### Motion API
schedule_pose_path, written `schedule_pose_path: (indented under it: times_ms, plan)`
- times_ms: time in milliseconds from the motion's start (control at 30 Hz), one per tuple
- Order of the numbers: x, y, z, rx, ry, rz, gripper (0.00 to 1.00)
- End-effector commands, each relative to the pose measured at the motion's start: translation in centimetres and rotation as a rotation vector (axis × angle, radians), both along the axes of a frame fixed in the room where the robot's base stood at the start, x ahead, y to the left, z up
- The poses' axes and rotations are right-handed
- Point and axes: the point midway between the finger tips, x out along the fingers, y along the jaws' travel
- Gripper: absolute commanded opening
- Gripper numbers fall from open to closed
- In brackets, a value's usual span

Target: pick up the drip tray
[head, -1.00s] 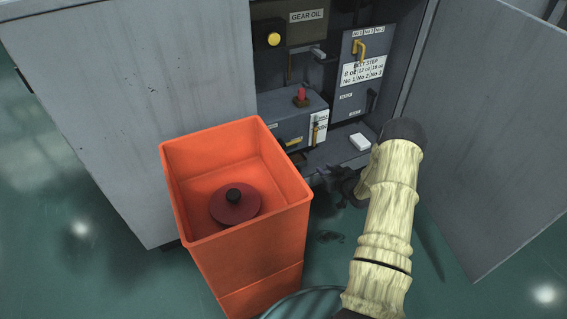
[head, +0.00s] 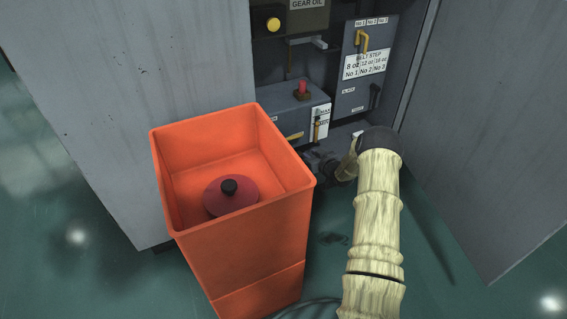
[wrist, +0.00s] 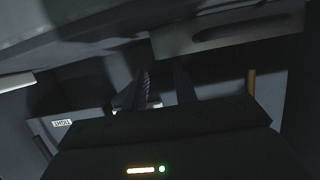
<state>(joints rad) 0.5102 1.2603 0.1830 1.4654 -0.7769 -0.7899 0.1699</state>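I cannot pick out the drip tray with certainty. In the wrist view a grey slotted metal piece (wrist: 235,27) spans the upper right, beyond my fingers, but I cannot tell whether it is the tray. My gripper (wrist: 162,82) shows two dark fingers apart, with nothing visible between them. In the head view my gripper (head: 324,164) is low at the cabinet opening, right of the orange bin and below the grey box with the red knob. My forearm and wrist hide part of the cabinet floor.
A tall orange bin (head: 240,240) with a round red black-knobbed object (head: 232,202) inside stands close left of my arm. Grey cabinet doors (head: 140,100) flank the opening. The grey box (head: 290,108) carries a red knob (head: 303,88). Green floor is open below my arm.

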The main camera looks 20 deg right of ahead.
Motion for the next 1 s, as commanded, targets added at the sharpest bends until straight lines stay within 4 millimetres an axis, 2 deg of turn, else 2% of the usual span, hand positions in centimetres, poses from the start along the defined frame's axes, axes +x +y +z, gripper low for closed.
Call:
schedule_pose_path:
  times_ms: [333,800,1000]
  plan:
    - [0.4,0.1,-0.4,-0.002,0.0,0.001,0.28]
    - [4.2,0.7,-2.2,0.0,-0.002,0.001,0.28]
    - [4.7,0.8,-2.0,0.0,0.001,0.0,0.28]
